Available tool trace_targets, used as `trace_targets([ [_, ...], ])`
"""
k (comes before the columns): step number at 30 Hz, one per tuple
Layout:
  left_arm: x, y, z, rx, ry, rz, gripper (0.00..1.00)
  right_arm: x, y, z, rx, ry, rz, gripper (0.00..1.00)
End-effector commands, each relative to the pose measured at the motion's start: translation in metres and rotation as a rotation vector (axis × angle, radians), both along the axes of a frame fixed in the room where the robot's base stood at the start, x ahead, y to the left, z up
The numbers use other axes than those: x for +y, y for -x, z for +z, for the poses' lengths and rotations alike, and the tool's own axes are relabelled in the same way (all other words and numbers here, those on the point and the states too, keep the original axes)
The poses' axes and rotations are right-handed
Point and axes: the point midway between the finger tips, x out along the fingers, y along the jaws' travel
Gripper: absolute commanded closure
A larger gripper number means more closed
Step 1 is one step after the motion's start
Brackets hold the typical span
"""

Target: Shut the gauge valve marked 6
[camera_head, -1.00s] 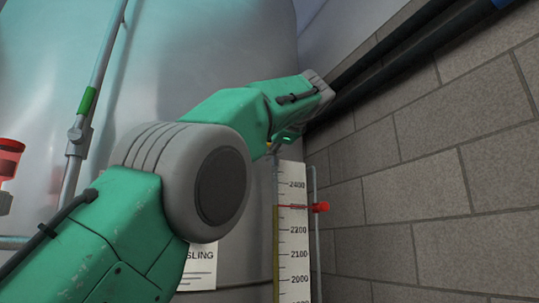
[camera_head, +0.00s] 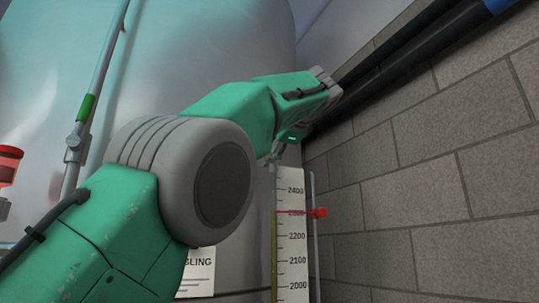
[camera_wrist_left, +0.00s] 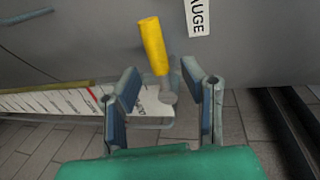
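A yellow valve lever (camera_wrist_left: 153,46) stands up from a grey valve body (camera_wrist_left: 160,100) in the left wrist view. A white label reading "…UGE" (camera_wrist_left: 198,16) is beside it on the tank wall; no 6 is readable. My left gripper (camera_wrist_left: 161,68) is open, with its fingers on either side of the valve and lever base, not closed on them. In the head view my left arm hides the valve, and the left gripper (camera_head: 283,145) shows only in part above the gauge scale. My right gripper is not in view.
The gauge scale (camera_head: 291,235), with a red marker (camera_head: 320,212), stands beside the tank (camera_head: 190,50). A block wall (camera_head: 430,190) and dark pipes (camera_head: 410,55) are close on the right. A red fitting (camera_head: 9,163) is at the left edge.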

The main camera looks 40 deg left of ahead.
Motion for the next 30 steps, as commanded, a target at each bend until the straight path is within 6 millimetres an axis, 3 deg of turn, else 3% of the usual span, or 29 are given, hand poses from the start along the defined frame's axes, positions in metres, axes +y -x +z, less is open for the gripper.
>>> trace_targets([
  [6, -0.047, 0.017, 0.010, -0.001, -0.004, -0.002, 0.63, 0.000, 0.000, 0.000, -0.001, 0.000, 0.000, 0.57],
  [12, -0.077, 0.027, 0.016, 0.001, -0.002, -0.002, 0.63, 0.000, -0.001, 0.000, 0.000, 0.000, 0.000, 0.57],
  [18, -0.087, 0.030, 0.017, 0.003, -0.001, -0.002, 0.63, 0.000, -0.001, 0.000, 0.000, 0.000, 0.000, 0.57],
  [30, -0.087, 0.031, 0.018, 0.002, -0.001, -0.001, 0.63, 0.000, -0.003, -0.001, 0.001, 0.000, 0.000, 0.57],
])
